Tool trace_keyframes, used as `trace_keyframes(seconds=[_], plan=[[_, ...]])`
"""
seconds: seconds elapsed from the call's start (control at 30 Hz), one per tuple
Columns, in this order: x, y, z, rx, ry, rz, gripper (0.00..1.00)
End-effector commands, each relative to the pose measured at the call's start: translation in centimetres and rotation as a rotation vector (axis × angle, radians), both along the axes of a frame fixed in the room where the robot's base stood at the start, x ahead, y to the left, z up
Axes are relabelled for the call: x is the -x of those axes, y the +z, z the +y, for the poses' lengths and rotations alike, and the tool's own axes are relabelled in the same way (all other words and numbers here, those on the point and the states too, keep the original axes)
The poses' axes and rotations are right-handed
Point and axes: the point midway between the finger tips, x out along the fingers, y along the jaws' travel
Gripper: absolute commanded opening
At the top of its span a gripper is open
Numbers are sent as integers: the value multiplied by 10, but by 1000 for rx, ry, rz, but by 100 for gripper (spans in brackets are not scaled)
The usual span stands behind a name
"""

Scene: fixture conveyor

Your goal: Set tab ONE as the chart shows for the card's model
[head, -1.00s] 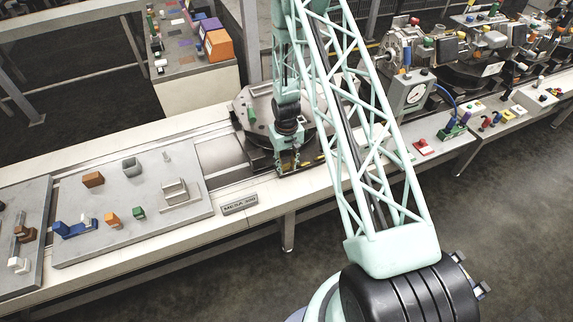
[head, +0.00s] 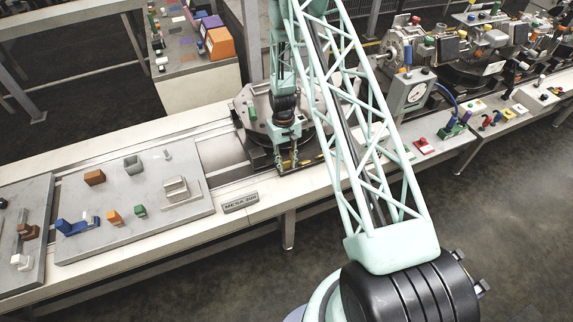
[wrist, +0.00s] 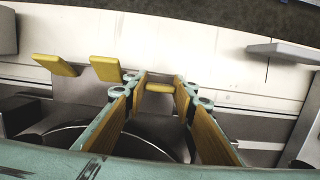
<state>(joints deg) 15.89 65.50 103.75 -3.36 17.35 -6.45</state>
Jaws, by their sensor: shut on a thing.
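My gripper (wrist: 160,82) points down at the near edge of the round fixture (head: 246,112) on the conveyor. In the wrist view its two padded fingers stand either side of a small yellow tab (wrist: 159,88) and are shut on it. Two more yellow tabs (wrist: 55,65) and (wrist: 106,68) stick out in a row to its left, apart from the fingers. No numbers are readable on the tabs. A plate reading "MESA 300" (head: 240,203) is on the conveyor's front edge. I cannot make out the chart or the card.
A grey pallet (head: 75,245) with several coloured blocks lies to the left on the conveyor. A dial gauge (head: 414,95) and a red button (head: 422,142) stand to the right. A side table (head: 190,85) with boxes is behind.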

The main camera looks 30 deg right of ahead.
Motion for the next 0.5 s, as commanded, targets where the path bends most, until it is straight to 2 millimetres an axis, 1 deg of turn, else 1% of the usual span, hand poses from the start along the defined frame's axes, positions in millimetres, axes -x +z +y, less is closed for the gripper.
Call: trace_keyframes(seconds=[0.03,0.5], plan=[[4,-3,-1,-2,-1,12,14],[3,0,-1,-4,-2,50,14]])
